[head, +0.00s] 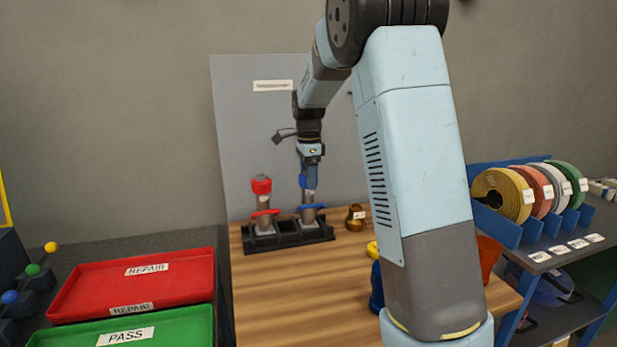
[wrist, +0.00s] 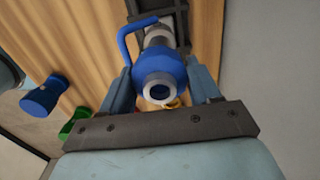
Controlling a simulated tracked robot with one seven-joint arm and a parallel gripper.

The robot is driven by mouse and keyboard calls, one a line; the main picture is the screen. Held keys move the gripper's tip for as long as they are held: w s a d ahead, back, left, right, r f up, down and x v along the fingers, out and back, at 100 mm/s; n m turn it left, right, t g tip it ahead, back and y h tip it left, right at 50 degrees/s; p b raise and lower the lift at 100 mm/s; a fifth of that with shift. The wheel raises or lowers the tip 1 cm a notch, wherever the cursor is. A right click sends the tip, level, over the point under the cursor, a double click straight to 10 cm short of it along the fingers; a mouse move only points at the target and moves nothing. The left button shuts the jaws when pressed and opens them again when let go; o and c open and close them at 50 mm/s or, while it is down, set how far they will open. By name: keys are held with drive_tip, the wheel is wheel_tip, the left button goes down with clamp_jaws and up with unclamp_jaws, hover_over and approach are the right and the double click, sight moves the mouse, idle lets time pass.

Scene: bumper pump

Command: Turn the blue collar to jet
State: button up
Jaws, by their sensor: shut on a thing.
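The blue collar (wrist: 158,66) sits on top of the blue-handled unit, with a pale ring and dark opening at its centre in the wrist view. My gripper (wrist: 160,72) comes down from above with one finger on each side of the collar and is shut on it. A blue curved handle (wrist: 127,38) sticks out below the collar. In the head view my gripper (head: 308,178) is over the right unit in the black rack (head: 288,238), and the fingers partly hide the collar. Any jet or spray mark on the collar cannot be read.
A red-topped unit (head: 262,186) stands in the rack just left of my gripper. A brass piece (head: 355,218) sits right of the rack. A red tray (head: 135,285) and a green tray (head: 170,332) lie left. The front left of the wooden table (head: 290,300) is clear.

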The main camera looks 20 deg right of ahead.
drive_tip(key=o, duration=1)
drive_tip(key=shift+r, duration=0.1)
wheel_tip(320, 180, up, 14)
drive_tip(key=shift+f, duration=0.25)
